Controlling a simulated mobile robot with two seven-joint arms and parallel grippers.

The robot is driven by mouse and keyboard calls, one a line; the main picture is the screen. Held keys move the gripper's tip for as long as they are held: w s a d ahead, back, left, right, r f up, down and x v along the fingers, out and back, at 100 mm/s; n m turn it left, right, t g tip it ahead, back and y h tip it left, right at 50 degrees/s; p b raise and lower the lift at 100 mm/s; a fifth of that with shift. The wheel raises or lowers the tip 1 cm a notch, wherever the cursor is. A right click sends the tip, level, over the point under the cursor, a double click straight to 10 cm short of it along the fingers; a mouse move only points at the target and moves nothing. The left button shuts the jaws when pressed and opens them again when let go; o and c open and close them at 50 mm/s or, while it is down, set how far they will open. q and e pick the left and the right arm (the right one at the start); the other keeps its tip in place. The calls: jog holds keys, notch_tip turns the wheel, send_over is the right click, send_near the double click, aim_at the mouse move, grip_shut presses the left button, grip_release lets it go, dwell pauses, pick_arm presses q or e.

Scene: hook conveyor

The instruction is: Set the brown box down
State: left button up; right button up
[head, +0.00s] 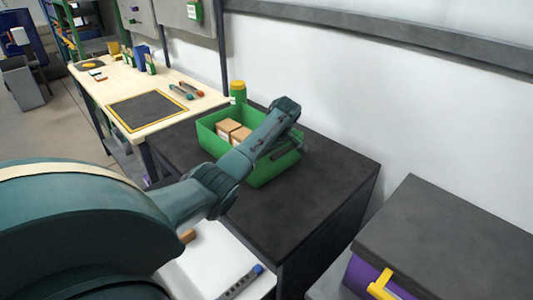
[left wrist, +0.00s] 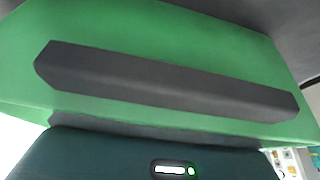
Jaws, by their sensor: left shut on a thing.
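My left arm reaches across the head view to the green crate (head: 203,142) on the dark bench. My left gripper (head: 283,146) is low at the right end of the crate, partly hidden by its own wrist. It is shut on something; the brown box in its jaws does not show. My right gripper is not in view.
A green jar with a yellow lid (head: 238,91) stands behind the crate. The dark bench top (head: 320,185) is clear to the right. A wooden workbench (head: 125,85) is at the left, and a grey-topped unit (head: 445,240) at the right. A white surface (head: 215,265) lies in front.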

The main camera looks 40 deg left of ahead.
pick_arm(q)
jog(key=shift+f, duration=0.2)
jog(key=o, duration=1)
jog(key=shift+r, duration=0.1)
jog(key=b+v, duration=0.1)
jog(key=v, duration=1.1)
jog(key=shift+r, duration=0.2)
jog(key=shift+f, duration=0.1)
